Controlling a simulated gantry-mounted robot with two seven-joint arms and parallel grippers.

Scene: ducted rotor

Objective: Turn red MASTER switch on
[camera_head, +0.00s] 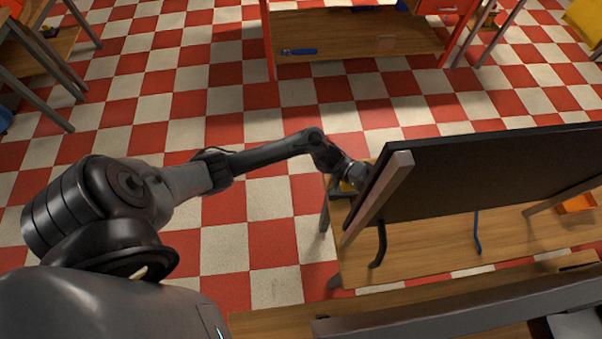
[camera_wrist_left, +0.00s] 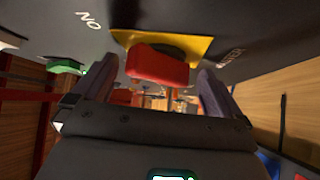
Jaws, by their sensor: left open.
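The red switch (camera_wrist_left: 158,66) sits on a yellow plate (camera_wrist_left: 185,46) on a dark panel in the left wrist view. White letters beside it read "NO" in the picture, and part of a word like "MASTER" shows on the right. My left gripper (camera_wrist_left: 157,72) is open, with one finger on each side of the red switch; I cannot tell whether they touch it. In the head view, my left arm reaches to the left end of the black panel (camera_head: 480,178), which hides the switch and my fingers. My right gripper is not in view.
A green part (camera_wrist_left: 65,67) shows on the panel at left in the wrist view. The panel stands on a wooden table (camera_head: 430,255), with black and blue hooked pieces and an orange bin (camera_head: 576,204) nearby. Checkered floor (camera_head: 270,200) is open to the left.

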